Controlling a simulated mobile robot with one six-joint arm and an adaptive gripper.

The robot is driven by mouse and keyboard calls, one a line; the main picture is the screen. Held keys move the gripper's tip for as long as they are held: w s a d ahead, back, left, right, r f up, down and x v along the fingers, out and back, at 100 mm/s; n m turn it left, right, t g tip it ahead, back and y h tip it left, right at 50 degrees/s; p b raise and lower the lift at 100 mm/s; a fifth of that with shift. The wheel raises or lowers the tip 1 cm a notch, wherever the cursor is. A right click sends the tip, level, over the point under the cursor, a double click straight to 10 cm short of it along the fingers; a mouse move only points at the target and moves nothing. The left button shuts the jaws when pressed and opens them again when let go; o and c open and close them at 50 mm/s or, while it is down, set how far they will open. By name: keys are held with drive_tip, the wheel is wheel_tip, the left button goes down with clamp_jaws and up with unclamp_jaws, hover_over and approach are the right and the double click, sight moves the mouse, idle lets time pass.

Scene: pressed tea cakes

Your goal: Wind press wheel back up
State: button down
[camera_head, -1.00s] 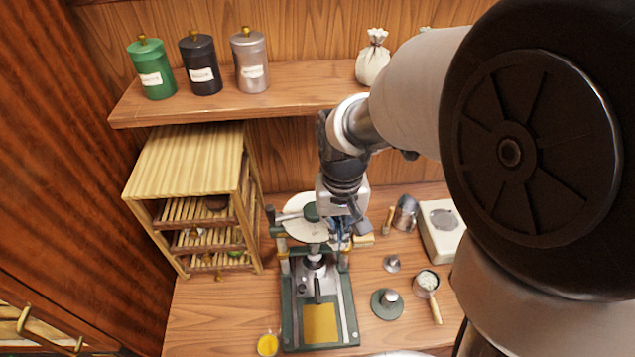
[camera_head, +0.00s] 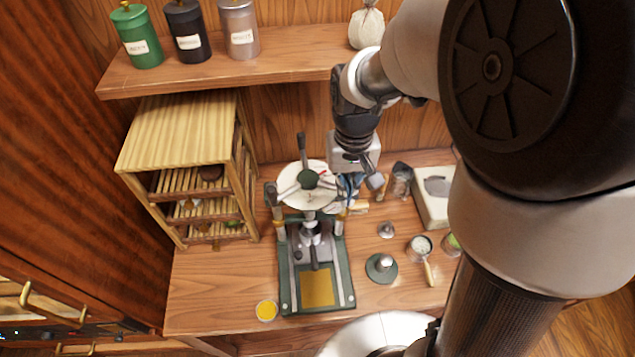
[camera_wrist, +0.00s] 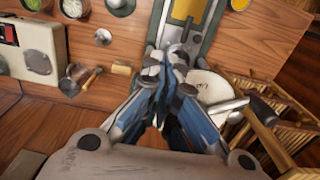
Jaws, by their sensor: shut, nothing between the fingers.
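The tea press (camera_head: 345,290) has a green frame and stands on the table. Its pale round wheel (camera_head: 322,199) sits on top, with a green hub and a dark upright handle (camera_head: 301,148) at its back edge. In the wrist view the wheel (camera_wrist: 213,83) is partly hidden behind my fingers, and the handle (camera_wrist: 228,106) points right. My gripper (camera_head: 347,195) is shut and empty, just right of the wheel and apart from the handle. In the wrist view my gripper (camera_wrist: 165,58) shows its blue fingers together; whether they touch the wheel or frame is unclear.
A slatted wooden rack (camera_head: 180,135) stands left of the press. A shelf (camera_head: 290,60) with canisters is behind and above. A scale (camera_head: 433,210), a green round weight (camera_head: 381,268) and a strainer (camera_head: 420,246) lie to the right.

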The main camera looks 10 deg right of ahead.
wheel_tip(320, 180, up, 8)
drive_tip(key=p, duration=0.6)
drive_tip(key=shift+d+f, duration=0.25)
drive_tip(key=shift+d, duration=0.2)
idle(1.0)
drive_tip(key=shift+w+a, duration=0.1)
drive_tip(key=shift+w, duration=0.05)
